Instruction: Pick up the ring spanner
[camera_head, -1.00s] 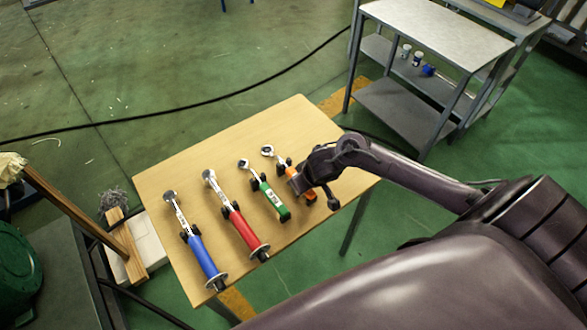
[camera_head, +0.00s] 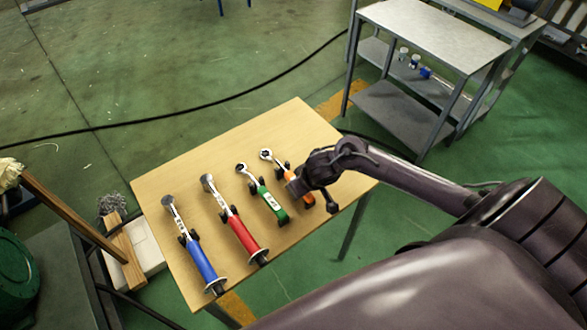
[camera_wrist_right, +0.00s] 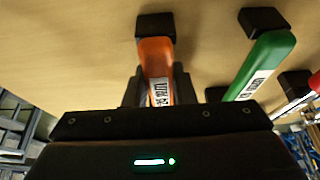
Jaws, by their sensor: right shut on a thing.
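An orange-handled spanner (camera_head: 282,168) with a ring-shaped head lies at the right end of the row on the wooden table (camera_head: 172,177). My right gripper (camera_head: 297,187) is over its handle. In the right wrist view the orange handle (camera_wrist_right: 155,55) sits between the fingers of my right gripper (camera_wrist_right: 158,88), shut on it. The handle's lower part is hidden by the gripper. The spanner appears still at its black holders; I cannot tell any gap. My left gripper is not in view.
A green-handled spanner (camera_head: 268,200) lies close beside the orange one. A red-handled tool (camera_head: 240,234) and a blue-handled tool (camera_head: 200,262) lie further left. A grey metal trolley (camera_head: 432,40) stands behind at the right. The table's far left part is clear.

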